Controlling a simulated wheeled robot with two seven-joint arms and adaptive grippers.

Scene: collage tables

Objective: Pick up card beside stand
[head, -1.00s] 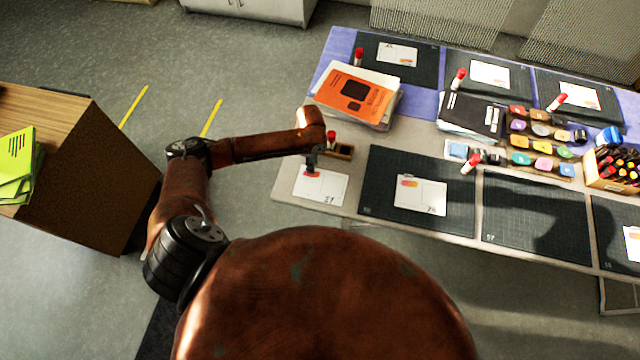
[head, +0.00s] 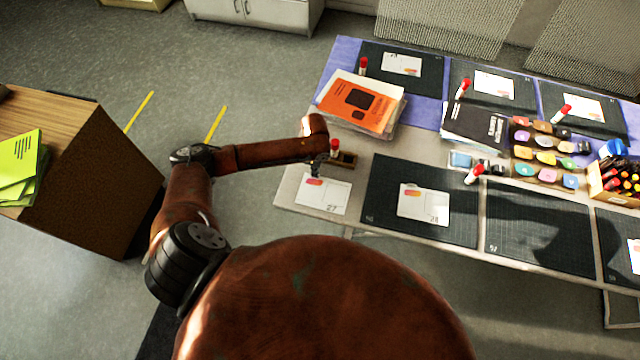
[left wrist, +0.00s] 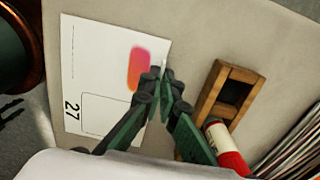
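A white card (head: 325,195) marked 27, with a red-orange patch, lies flat on the bare grey table at its left end. It fills the left part of the left wrist view (left wrist: 98,75). Beside it is a small wooden stand (left wrist: 228,92), also seen in the head view (head: 346,159), with a red-capped glue stick (left wrist: 232,160) at it. My left gripper (left wrist: 162,80) is down at the card's edge by the coloured patch, between card and stand. Its fingertips are very close together; whether they pinch the edge is unclear. My right gripper is not in view.
A dark cutting mat (head: 375,205) with another white card (head: 424,204) lies right of the card. An orange book (head: 360,100) on a stack is behind the stand. Ink pads and a marker box (head: 605,185) stand farther right. A wooden cabinet (head: 90,180) is at left.

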